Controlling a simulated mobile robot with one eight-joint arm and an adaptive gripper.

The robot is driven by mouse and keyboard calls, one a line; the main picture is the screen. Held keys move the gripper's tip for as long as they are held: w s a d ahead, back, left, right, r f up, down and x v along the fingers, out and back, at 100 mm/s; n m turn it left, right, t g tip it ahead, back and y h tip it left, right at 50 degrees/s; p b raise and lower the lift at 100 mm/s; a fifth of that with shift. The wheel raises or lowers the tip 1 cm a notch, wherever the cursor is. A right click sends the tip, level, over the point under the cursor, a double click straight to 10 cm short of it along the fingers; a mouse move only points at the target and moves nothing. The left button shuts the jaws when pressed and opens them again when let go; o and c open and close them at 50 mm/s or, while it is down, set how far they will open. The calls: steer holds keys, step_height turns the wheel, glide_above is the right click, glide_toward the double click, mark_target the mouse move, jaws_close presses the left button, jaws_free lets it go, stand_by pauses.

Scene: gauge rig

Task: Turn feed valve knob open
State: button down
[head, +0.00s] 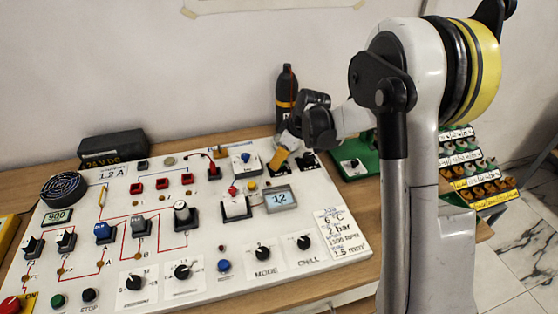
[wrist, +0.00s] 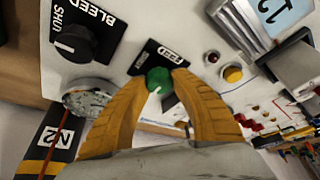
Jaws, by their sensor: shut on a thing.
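The feed valve knob (wrist: 158,77) is a small green knob beside a black plate (wrist: 166,54) marked FEED in the wrist view. A white mark shows on its face. My gripper (wrist: 160,83) has its two yellow fingers shut on either side of the knob. In the head view my gripper (head: 283,156) is at the back right of the white panel (head: 110,200), and I cannot make out the green knob there. The plate's smaller lettering is too small to read.
A black BLEED knob (wrist: 74,42) with a SHUT label sits close to the left finger. A round gauge (wrist: 88,97) and the N2 bottle (wrist: 50,142) are nearby. A yellow button (wrist: 233,74) lies to the right. The display (head: 280,199) stands in front of my gripper.

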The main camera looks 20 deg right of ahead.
steer(key=c, duration=1)
jaws_free()
steer(key=v, duration=1.2)
steer(key=shift+a, duration=0.1)
